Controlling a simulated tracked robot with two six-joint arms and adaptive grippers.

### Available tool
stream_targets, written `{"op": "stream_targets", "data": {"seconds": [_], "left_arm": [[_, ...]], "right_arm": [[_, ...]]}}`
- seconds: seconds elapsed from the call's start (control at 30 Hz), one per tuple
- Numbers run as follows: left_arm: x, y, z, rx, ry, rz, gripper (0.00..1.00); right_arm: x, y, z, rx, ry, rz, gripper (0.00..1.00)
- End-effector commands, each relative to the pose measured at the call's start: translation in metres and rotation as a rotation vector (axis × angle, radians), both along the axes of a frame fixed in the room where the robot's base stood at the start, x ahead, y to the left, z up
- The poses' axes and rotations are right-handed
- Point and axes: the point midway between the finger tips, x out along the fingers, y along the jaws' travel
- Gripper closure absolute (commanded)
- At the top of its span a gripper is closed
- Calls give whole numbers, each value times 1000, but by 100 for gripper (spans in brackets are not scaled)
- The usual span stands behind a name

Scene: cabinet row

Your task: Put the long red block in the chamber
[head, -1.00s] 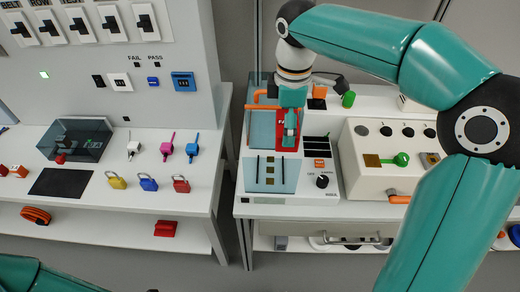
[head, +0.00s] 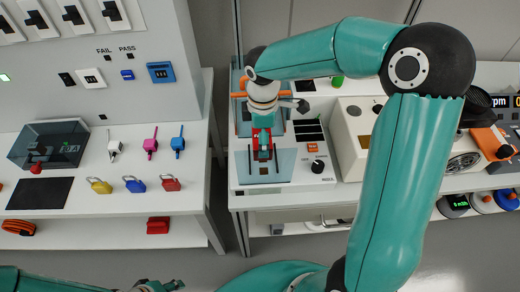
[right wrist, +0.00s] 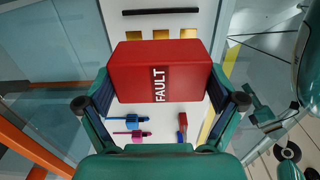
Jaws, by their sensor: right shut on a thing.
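My right gripper (head: 263,143) is shut on the long red block (head: 263,155), which reads FAULT in the right wrist view (right wrist: 160,72). There the fingers of the right gripper (right wrist: 160,105) clasp its two sides. The clear-walled chamber (head: 284,169) is on the white machine. In the head view the block overlaps the chamber's back part; its height above the floor is hard to tell. Gold pads (right wrist: 188,33) show beyond the block in the wrist view. My left gripper (head: 158,286) is only partly visible at the bottom edge.
A black knob (head: 318,166) and an orange switch (head: 312,147) sit right of the chamber. An orange bar (head: 238,95) and clear panels stand behind it. The left bench holds padlocks (head: 134,184), coloured tags and a dark clear box (head: 48,145). A gap separates the benches.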

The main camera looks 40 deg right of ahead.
Motion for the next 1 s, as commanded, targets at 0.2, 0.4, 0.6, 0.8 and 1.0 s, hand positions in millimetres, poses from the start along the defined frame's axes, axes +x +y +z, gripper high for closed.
{"op": "stream_targets", "data": {"seconds": [0.2,0.4,0.6,0.8,1.0], "left_arm": [[0,0,0,0,0,0,60],[0,0,-1,0,0,0,60],[0,0,-1,0,0,0,60],[0,0,-2,0,0,0,60],[0,0,-3,0,0,0,60]], "right_arm": [[0,-1,-17,-1,-1,-2,50],[-1,-1,-44,-1,3,-1,50],[0,-1,-56,-1,-1,-2,50],[0,-1,-56,-1,-1,-2,50],[0,-1,-58,-1,-1,-2,0]]}}
